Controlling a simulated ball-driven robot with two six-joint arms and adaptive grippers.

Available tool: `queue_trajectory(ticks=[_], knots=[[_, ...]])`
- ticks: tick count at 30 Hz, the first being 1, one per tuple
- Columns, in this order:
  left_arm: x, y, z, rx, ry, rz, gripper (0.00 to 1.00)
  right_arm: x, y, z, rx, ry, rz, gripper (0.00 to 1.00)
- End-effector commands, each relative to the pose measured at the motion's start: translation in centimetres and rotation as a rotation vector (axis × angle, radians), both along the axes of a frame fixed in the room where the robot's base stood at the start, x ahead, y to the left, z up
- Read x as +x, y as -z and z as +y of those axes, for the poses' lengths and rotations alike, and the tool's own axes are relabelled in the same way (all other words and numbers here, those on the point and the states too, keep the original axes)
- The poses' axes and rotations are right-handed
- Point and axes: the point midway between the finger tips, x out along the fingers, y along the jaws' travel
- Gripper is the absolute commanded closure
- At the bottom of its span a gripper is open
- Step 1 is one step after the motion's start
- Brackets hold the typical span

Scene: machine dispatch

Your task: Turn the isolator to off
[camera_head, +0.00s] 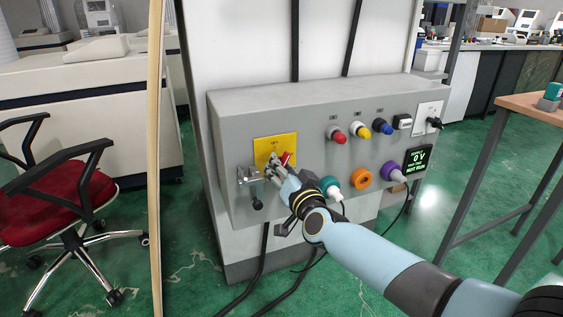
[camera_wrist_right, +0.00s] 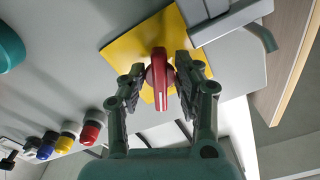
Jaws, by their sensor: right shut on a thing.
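The isolator is a red handle (camera_head: 287,158) on a yellow plate (camera_head: 270,146), at the left of the grey panel's front. In the right wrist view the red handle (camera_wrist_right: 159,75) stands in front of the yellow plate (camera_wrist_right: 128,50). My right gripper (camera_head: 275,165) is at the handle. In the wrist view its two fingers (camera_wrist_right: 160,82) are shut on the handle, one on each side. In the head view my gripper and wrist hide part of the handle and plate. My left gripper is not in view.
The grey panel (camera_head: 310,120) also carries red, yellow and blue buttons, coloured round connectors and a small display (camera_head: 416,160) reading 0 V. A metal latch (camera_head: 248,178) sits left of the yellow plate. A red chair (camera_head: 60,205) stands left, a wooden-topped table (camera_head: 535,107) right.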

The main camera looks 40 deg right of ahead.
Motion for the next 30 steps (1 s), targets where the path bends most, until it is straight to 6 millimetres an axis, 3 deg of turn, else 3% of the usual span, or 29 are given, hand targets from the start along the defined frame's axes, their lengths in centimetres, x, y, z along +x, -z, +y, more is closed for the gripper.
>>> queue_trajectory(ticks=[15,30], knots=[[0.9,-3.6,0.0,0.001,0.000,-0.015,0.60,0.0,-0.1,-0.1,-0.380,-0.001,0.093,1.00],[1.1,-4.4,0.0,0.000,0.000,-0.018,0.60,-0.1,0.1,-0.1,-0.494,-0.001,0.120,1.00]])
